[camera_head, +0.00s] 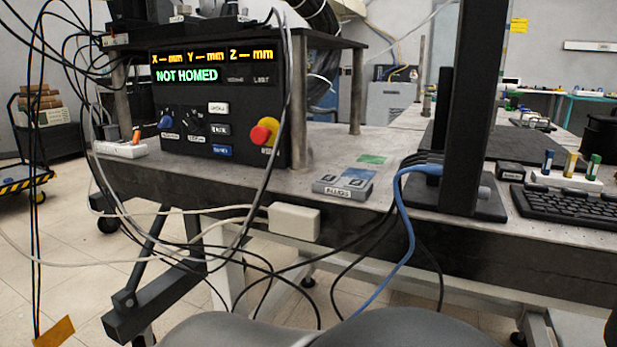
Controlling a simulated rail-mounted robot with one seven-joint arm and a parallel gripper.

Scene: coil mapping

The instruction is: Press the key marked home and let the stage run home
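A black control box (167,122) stands on the bench at left. Its display (215,68) shows X, Y and Z in amber with dashes and mm, and "NOT HOMED" in green. Below are a white key (218,107), a dark key (220,130) and a blue key (222,150). Their lettering is too small to read surely, so I cannot tell which is marked home. A red mushroom button on a yellow base (263,132) sits to their right, and knobs (193,121) to their left. The stage is not clearly identifiable. My gripper is not in view.
Loose cables hang in front of the box, one white cable (284,100) along its right edge. A grey tray marked PLUGS (343,185), a black upright post (472,100) and a keyboard (570,205) stand to the right. The bench's front strip (270,183) is partly bare.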

